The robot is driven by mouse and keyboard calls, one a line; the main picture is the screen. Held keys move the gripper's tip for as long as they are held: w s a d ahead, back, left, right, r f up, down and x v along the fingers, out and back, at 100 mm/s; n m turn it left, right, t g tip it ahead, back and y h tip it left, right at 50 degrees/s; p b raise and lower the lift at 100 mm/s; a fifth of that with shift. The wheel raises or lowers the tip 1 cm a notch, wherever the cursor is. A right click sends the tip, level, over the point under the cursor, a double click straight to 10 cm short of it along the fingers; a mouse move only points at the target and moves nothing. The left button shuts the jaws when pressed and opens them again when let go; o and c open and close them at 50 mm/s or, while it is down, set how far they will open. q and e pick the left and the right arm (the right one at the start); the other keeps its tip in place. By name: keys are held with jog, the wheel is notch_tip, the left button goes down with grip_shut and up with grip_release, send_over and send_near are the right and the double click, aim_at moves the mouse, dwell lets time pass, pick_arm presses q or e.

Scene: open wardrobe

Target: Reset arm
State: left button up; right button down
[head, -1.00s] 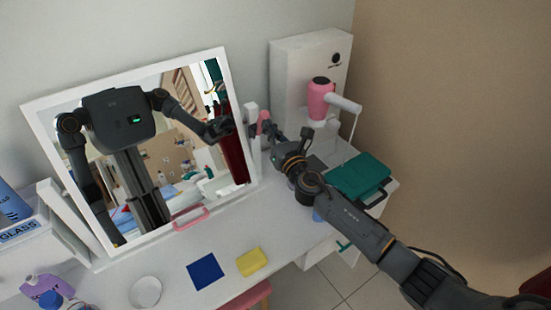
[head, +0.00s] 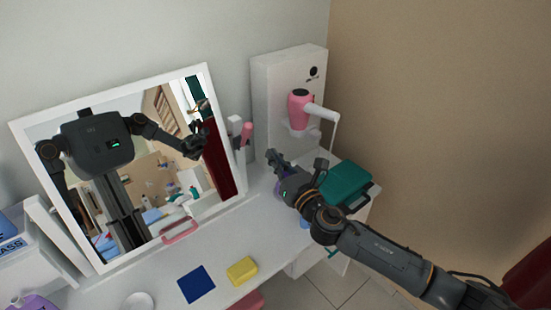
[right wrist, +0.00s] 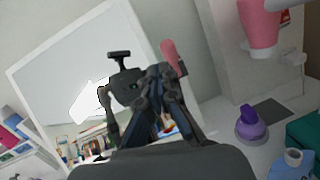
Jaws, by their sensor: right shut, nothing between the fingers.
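My right gripper (head: 275,157) is shut and empty. It hangs over the right end of the white table (head: 225,240), in front of the white cabinet and right of the mirror. In the right wrist view its dark fingers (right wrist: 155,78) point at the mirror. A pink-handled item (head: 246,134) stands in a white holder at the mirror's right side, apart from the fingers in the head view. My left gripper is out of view; the mirror (head: 190,140) shows only my reflection.
A pink hair dryer (head: 299,108) hangs on the white cabinet (head: 270,90). A green case (head: 345,182) lies at the table's right end, close to my arm. A purple bottle (right wrist: 250,125) stands nearby. A blue cloth (head: 196,284) and yellow sponge (head: 242,270) lie at the front.

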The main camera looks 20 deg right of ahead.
jog(key=s+d+f+m+g+h, duration=0.25)
jog(key=s+f+m, duration=0.4)
jog(key=m, duration=0.45)
jog(key=s+d+f+m+g+h, duration=0.1)
jog(key=s+f+m+g+h, duration=0.3)
jog(key=s+f+m, duration=0.45)
jog(key=s+a+f+m+g+y, duration=0.1)
jog(key=s+f+m+g, duration=0.25)
jog(key=s+m, duration=0.55)
jog(key=s+a+f+m+g+y, duration=0.15)
jog(key=s+m+g, duration=0.4)
jog(key=s, duration=0.65)
notch_tip(320, 180, down, 30)
jog(key=s+g+b, duration=0.1)
jog(key=s+b, duration=0.1)
pick_arm(q)
jog(key=f, duration=0.1)
jog(key=s+f+b, duration=0.1)
jog(key=s+f, duration=0.1)
jog(key=shift+a+f+b, duration=0.3)
jog(key=shift+f, duration=0.1)
pick_arm(e)
jog(key=s+d+f, duration=0.2)
jog(key=s+f, duration=0.6)
jog(key=s+d+f+g, duration=0.1)
jog(key=s+f, duration=0.6)
jog(key=s, duration=0.1)
jog(key=shift+d+f, duration=0.4)
